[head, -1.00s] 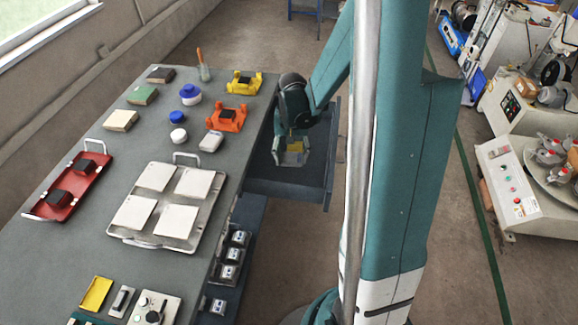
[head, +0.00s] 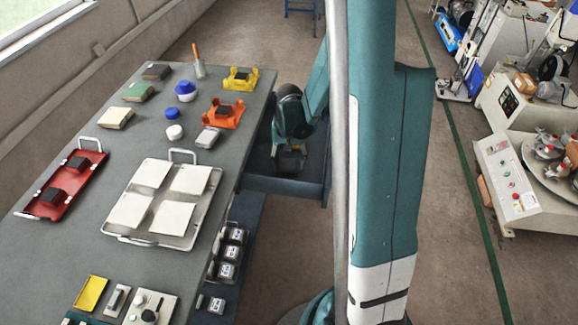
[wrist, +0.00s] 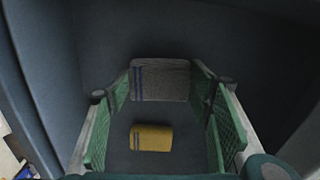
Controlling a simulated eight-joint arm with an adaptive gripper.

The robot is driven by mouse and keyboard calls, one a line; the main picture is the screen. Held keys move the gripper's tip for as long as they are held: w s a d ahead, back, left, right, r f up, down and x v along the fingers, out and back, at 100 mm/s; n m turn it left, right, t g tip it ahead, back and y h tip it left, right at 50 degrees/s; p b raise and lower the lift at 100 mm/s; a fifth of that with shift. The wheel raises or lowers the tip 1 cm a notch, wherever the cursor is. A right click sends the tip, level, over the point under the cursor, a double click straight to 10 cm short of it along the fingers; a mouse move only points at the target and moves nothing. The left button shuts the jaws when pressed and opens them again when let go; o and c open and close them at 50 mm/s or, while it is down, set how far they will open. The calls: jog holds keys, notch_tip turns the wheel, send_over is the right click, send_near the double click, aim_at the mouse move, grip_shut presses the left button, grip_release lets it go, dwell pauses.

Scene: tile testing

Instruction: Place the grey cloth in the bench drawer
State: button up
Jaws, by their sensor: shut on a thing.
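The grey cloth (wrist: 160,80), with dark blue stripes near its left end, spans between the fingertips of my gripper (wrist: 161,84) in the wrist view. The green-padded fingers are shut on it. In the head view my gripper (head: 291,160) is low inside the open bench drawer (head: 285,187), which sticks out from the bench's right side. The cloth cannot be made out there. The drawer's dark interior (wrist: 200,35) surrounds the fingers in the wrist view. I cannot tell whether the cloth touches the drawer floor.
A yellow item with dark stripes (wrist: 151,138) shows between my fingers in the wrist view. The bench top (head: 120,255) holds a white tray (head: 140,235), a red tray (head: 40,207), and orange (head: 221,117) and yellow (head: 241,80) holders. Metal blocks (head: 228,271) sit on a lower shelf.

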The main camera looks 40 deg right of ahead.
aim_at(289, 164)
jog(key=shift+f, duration=0.75)
jog(key=shift+f+b, duration=0.25)
jog(key=shift+b, duration=0.1)
jog(key=o, duration=0.8)
jog(key=shift+r, duration=0.1)
jog(key=shift+r, duration=0.1)
jog(key=shift+r+p, duration=1.75)
jog(key=shift+r, duration=4.3)
